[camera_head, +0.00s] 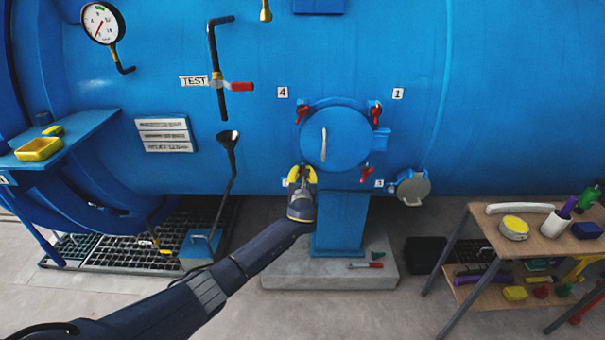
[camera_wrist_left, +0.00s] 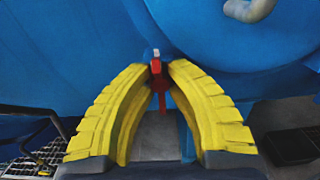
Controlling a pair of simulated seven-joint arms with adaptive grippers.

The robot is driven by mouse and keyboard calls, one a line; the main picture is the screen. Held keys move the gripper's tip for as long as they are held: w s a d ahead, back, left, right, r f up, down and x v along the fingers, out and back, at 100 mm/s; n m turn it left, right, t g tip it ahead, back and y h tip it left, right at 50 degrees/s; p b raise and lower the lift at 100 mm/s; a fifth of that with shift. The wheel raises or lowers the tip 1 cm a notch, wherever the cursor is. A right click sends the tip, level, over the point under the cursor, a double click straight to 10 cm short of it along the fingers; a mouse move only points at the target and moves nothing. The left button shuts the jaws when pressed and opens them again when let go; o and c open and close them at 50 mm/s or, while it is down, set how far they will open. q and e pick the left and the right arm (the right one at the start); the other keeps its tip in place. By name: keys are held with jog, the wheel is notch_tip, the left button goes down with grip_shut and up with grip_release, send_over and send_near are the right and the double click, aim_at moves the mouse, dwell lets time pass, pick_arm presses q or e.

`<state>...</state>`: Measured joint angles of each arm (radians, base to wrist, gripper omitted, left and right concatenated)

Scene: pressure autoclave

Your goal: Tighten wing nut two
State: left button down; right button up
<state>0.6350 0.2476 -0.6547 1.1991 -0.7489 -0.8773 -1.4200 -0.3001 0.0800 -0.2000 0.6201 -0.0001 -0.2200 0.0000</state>
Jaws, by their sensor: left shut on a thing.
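A round blue hatch door (camera_head: 336,139) with a pale handle (camera_head: 323,145) sits on the blue vessel. Red wing nuts stand around its rim: one at upper left (camera_head: 302,114), one at upper right (camera_head: 376,115) and one at lower right (camera_head: 366,172). My left gripper (camera_head: 302,172), with yellow fingers, is at the lower left of the rim. In the left wrist view its fingertips (camera_wrist_left: 160,66) close on a red wing nut (camera_wrist_left: 157,72). The lower labels are too small or covered to read surely. The right gripper is not in view.
A workbench (camera_head: 472,222) with cups and tools stands at the right. A blue pedestal (camera_head: 340,224) on a concrete block (camera_head: 290,271) is below the door. A round grey cap (camera_head: 412,187) juts out right of it. A valve with a red handle (camera_head: 240,87) is at upper left.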

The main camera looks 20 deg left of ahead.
pick_arm(q)
jog(key=c, duration=1.3)
grip_release()
jog(key=shift+s+d, duration=0.15)
jog(key=shift+s, duration=0.25)
jog(key=v, duration=1.1)
jog(key=shift+r, duration=0.1)
